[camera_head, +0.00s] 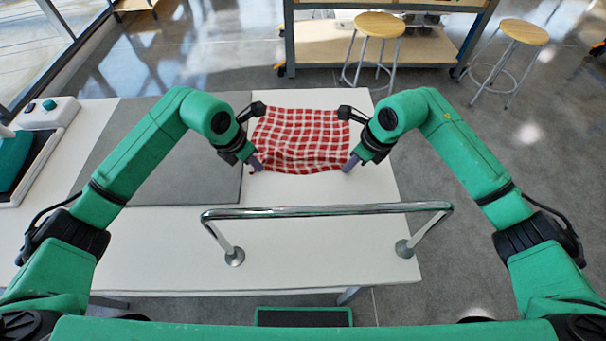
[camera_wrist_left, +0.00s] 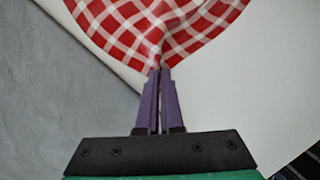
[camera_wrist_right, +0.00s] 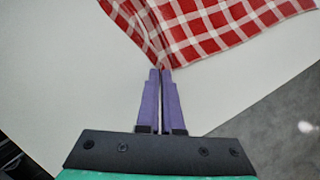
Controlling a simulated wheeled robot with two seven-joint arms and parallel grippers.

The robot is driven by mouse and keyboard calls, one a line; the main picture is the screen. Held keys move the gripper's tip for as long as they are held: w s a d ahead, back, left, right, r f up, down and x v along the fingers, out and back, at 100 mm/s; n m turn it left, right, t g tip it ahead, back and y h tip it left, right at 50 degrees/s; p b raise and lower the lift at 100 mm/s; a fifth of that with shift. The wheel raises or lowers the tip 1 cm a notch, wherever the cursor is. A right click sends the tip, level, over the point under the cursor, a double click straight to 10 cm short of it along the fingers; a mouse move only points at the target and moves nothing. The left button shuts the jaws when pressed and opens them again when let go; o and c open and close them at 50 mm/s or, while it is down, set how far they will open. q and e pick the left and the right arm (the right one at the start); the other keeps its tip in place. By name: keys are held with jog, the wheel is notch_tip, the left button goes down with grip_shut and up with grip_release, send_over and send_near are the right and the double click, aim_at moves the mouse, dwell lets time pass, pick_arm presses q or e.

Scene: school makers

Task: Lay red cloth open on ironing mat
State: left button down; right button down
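The red and white checked cloth (camera_head: 300,138) hangs spread between my two grippers, near the right end of the white table. Its near edge sags a little between them. My left gripper (camera_head: 257,163) is shut on the cloth's near left corner; the left wrist view shows the cloth (camera_wrist_left: 150,30) gathered at the fingertips (camera_wrist_left: 160,72). My right gripper (camera_head: 350,162) is shut on the near right corner, and the cloth (camera_wrist_right: 215,25) is pinched at its fingertips (camera_wrist_right: 160,70) in the right wrist view. The grey ironing mat (camera_head: 150,165) lies flat and bare, left of the cloth.
A chrome rail (camera_head: 330,210) stands along the near side of the white table (camera_head: 310,255). A white and teal machine (camera_head: 40,140) is at the far left. Stools (camera_head: 378,27) and a shelf unit (camera_head: 320,45) stand beyond the table.

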pick_arm(q)
jog(key=shift+a, duration=0.1)
